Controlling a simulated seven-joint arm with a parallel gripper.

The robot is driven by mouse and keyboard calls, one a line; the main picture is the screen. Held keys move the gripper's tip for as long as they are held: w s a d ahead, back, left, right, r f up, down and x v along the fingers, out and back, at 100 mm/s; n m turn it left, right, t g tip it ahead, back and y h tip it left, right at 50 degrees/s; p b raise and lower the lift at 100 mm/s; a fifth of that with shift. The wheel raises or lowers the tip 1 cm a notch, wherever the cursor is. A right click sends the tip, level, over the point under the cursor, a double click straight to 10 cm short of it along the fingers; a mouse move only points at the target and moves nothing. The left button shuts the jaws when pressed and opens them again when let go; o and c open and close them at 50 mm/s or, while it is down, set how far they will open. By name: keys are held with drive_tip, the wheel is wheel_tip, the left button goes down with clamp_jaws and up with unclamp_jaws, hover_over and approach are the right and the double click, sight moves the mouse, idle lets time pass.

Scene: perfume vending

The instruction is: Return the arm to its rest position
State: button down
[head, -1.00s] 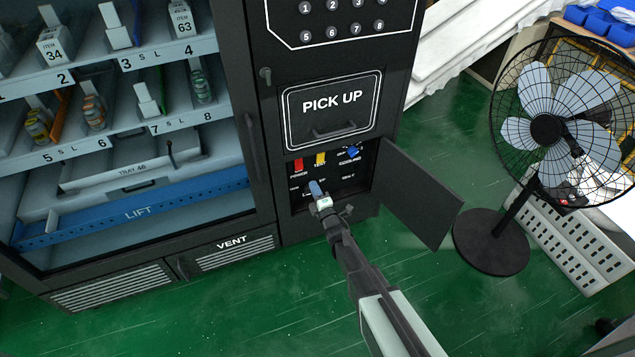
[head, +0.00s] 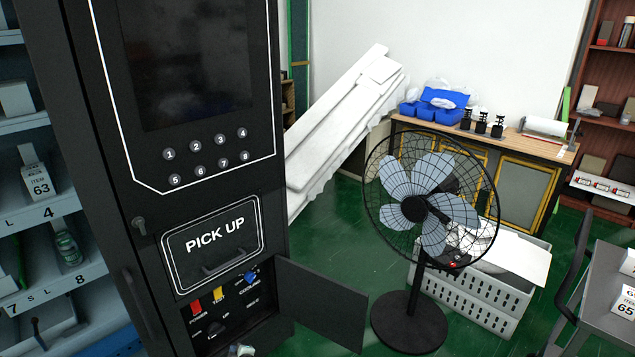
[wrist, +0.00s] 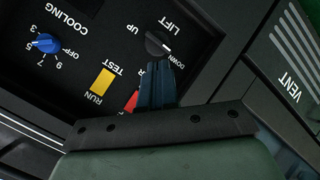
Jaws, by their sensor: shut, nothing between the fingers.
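My gripper (wrist: 158,84) is shut and empty, its dark blue fingers together in front of the control panel (wrist: 105,45) in the wrist view. The fingertips are close to the black lift knob (wrist: 158,43); I cannot tell whether they touch it. The fingers partly cover the red switch (wrist: 131,101). The yellow switch (wrist: 102,85) and blue cooling knob (wrist: 43,43) are clear of them. In the head view only a small part of my arm's end shows at the bottom edge, below the panel.
The panel's black door (head: 322,305) stands open to the right of the vending machine (head: 120,180). The pick-up hatch (head: 213,244) is shut above the panel. A standing fan (head: 414,208) is right of the door. Green floor (head: 345,240) shows between them.

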drive_tip(key=s+d+f+m+g+h, duration=0.3)
drive_tip(key=s+d+f+m+g, duration=0.1)
drive_tip(key=s+d, duration=0.4)
drive_tip(key=s+d+f+m+g+h, duration=0.3)
drive_tip(key=s+d+f+m+h, duration=0.1)
drive_tip(key=s+d, duration=0.35)
drive_tip(key=s+d+m+g, duration=0.9)
drive_tip(key=s+d, duration=1.9)
drive_tip(key=d, duration=0.2)
drive_tip(key=shift+s+r+g, duration=0.3)
drive_tip(key=shift+s+r, duration=0.05)
drive_tip(key=shift+d, duration=0.1)
